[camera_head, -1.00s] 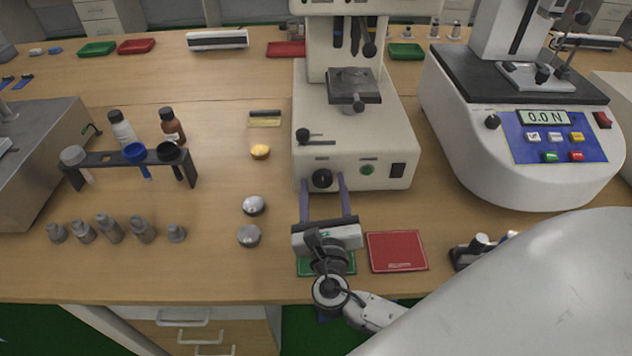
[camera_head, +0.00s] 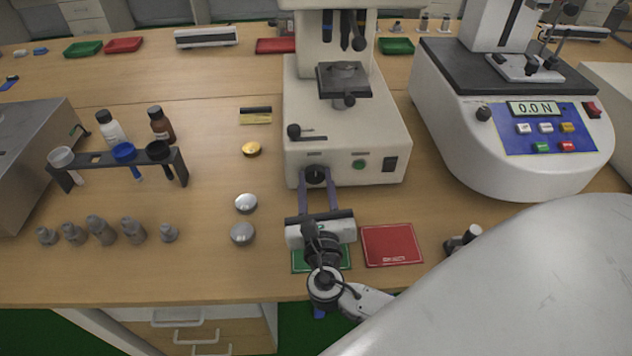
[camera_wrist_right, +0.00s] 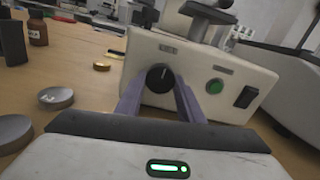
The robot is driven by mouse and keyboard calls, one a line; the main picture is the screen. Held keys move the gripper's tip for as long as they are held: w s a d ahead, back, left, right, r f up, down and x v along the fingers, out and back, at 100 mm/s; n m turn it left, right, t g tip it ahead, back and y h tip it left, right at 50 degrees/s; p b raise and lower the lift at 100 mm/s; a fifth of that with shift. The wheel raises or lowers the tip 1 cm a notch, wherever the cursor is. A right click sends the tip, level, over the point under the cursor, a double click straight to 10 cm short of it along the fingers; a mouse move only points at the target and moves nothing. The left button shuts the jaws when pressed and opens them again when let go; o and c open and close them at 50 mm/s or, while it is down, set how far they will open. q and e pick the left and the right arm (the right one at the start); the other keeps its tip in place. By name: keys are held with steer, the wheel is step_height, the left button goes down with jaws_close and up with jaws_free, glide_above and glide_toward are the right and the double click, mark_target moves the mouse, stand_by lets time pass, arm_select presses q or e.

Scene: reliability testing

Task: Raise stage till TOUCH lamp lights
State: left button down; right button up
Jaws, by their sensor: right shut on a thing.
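The white test machine has a dark square stage (camera_head: 326,82) on a post, below its upper head. A black round knob (camera_head: 316,174) sits low on its front; it also shows in the right wrist view (camera_wrist_right: 160,77). My right gripper (camera_head: 317,180) reaches it from the front, its two purple fingers shut on the knob's sides. A green round lamp or button (camera_head: 359,164) is to the right of the knob and looks dull; its label is too small to read. It also shows in the wrist view (camera_wrist_right: 215,86). My left gripper is out of view.
A black switch (camera_head: 390,164) and a small lever (camera_head: 294,131) are on the white machine. A force tester (camera_head: 530,165) reading 0.0 N stands right. A red mat (camera_head: 391,246) lies beside my wrist. Metal discs (camera_head: 242,233) and a bottle rack (camera_head: 120,158) are left.

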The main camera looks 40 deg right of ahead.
steer(key=m+b, duration=0.2)
steer(key=m, duration=0.3)
steer(key=shift+f, duration=0.1)
steer(key=m+b, duration=0.2)
steer(key=m, duration=0.1)
steer(key=shift+a+m, duration=0.1)
steer(key=shift+m, duration=0.6)
steer(key=m+b, duration=0.3)
steer(key=m, duration=0.1)
steer(key=shift+w+m+b, duration=0.1)
steer(key=shift+m+b, duration=0.2)
steer(key=m+b, duration=0.1)
steer(key=m, duration=0.1)
steer(key=shift+m+b, duration=0.3)
steer(key=shift+r+m+b, duration=0.25)
steer(key=shift+m+b, duration=0.3)
steer(key=shift+m, duration=0.25)
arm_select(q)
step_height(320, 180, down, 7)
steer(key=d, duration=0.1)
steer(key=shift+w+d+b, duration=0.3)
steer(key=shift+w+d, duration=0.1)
arm_select(e)
steer(key=shift+r+m, duration=0.1)
steer(key=shift+m, duration=0.4)
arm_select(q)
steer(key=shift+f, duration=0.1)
